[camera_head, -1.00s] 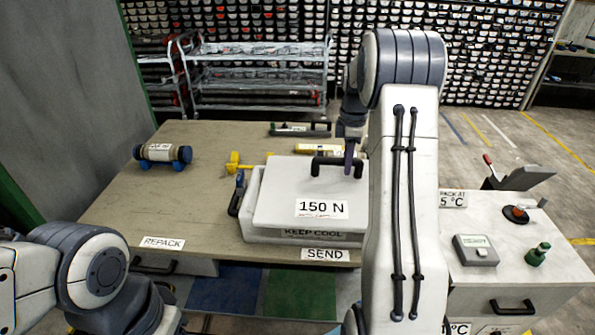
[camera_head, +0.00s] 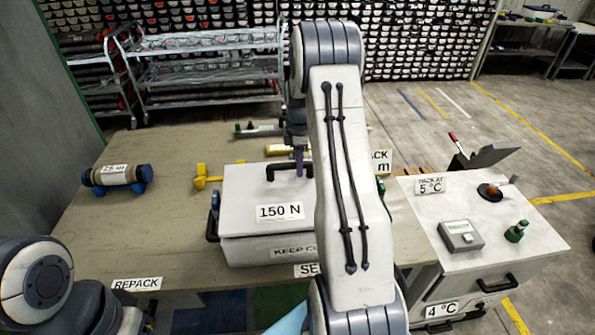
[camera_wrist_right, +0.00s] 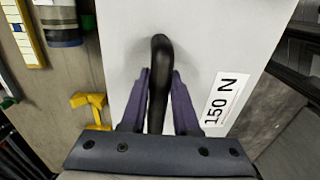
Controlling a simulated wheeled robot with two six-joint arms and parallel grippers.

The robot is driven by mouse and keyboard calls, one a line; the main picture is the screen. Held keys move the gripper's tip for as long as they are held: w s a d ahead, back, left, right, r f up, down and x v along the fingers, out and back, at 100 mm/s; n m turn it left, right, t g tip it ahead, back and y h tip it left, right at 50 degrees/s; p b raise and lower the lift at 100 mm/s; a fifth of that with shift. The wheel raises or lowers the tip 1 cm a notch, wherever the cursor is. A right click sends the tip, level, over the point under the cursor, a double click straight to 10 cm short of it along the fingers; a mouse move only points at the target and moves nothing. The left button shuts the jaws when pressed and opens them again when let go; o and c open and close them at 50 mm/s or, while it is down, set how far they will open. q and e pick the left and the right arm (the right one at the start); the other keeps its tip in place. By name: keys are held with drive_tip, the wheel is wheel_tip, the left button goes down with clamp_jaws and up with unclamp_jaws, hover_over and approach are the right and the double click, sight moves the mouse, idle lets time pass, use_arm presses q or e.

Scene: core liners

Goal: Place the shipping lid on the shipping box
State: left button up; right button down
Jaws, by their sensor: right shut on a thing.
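The shipping lid (camera_head: 245,195) is a white slab with a black handle and a "150 N" label. It sits over the white shipping box (camera_head: 245,250), whose front carries a partly hidden "KEEP COOL" label. I cannot tell whether the lid is fully seated. My right gripper (camera_head: 300,160) is at the lid's handle. In the right wrist view, the purple fingers of my right gripper (camera_wrist_right: 159,95) are shut on the black handle, with the lid (camera_wrist_right: 210,40) below it. My left arm shows at the lower left, but its gripper is out of view.
A core roll on blue supports (camera_head: 117,176) lies at the table's left. A yellow tool (camera_head: 204,177) lies beside the box. A white cabinet (camera_head: 480,225) at the right carries a grey device (camera_head: 460,236) and a green bottle-like item (camera_head: 516,232). The table's left middle is clear.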

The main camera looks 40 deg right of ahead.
sight(299, 184)
wheel_tip(299, 184, down, 2)
drive_tip(key=shift+s+f+p, duration=0.1)
drive_tip(key=shift+f+p, duration=0.1)
drive_tip(key=shift+p, duration=0.15)
drive_tip(key=shift+f, duration=0.3)
drive_tip(key=c, duration=0.7)
unclamp_jaws()
drive_tip(key=shift+o, duration=0.2)
